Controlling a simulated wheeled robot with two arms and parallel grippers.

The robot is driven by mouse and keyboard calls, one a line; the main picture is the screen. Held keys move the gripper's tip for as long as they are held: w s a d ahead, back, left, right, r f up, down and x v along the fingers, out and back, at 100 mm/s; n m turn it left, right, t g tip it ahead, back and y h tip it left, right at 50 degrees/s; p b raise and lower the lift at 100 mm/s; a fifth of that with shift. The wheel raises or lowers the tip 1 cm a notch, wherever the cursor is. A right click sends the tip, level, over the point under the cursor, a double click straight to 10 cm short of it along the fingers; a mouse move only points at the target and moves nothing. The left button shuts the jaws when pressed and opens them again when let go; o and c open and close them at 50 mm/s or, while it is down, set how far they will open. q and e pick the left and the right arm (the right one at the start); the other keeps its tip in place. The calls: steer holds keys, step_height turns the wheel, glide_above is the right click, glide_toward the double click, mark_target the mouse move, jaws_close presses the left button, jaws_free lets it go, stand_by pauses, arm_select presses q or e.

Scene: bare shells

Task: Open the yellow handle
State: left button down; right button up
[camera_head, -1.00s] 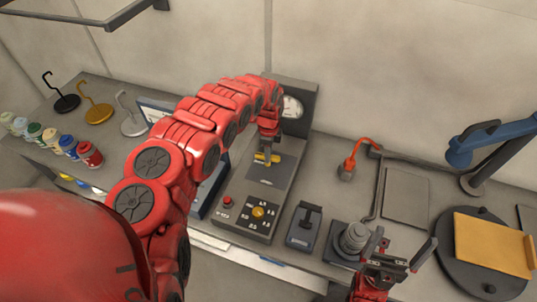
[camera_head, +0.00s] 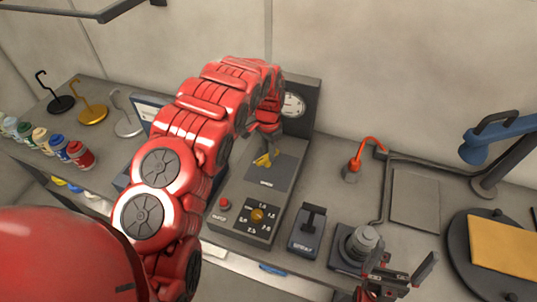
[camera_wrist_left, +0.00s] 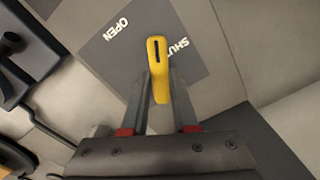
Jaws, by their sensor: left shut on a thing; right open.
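The yellow handle (camera_head: 263,161) is on the dark plate of the grey console, marked OPEN and SHUT. In the left wrist view the handle (camera_wrist_left: 157,52) points up between the two words, close beside SHUT and partly covering it; OPEN lies apart to its left. My left gripper (camera_head: 266,150) reaches down from above and is shut on the handle, with one finger on each side in the left wrist view (camera_wrist_left: 161,85). My right gripper (camera_head: 398,276) is open and empty at the front right, away from the handle.
The console has a red button (camera_head: 225,202), a yellow knob (camera_head: 257,215) and an upright gauge (camera_head: 293,105). A black lever box (camera_head: 308,230) and a round grey fitting (camera_head: 358,243) stand to its right. Hooks and paint jars (camera_head: 80,153) are at the left.

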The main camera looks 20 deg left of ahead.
arm_select(q)
steer(key=n, duration=0.5)
steer(key=shift+n, duration=0.4)
steer(key=shift+a, duration=0.1)
stand_by(0.3)
steer(key=c, duration=0.7)
jaws_free()
steer(key=shift+r, duration=0.15)
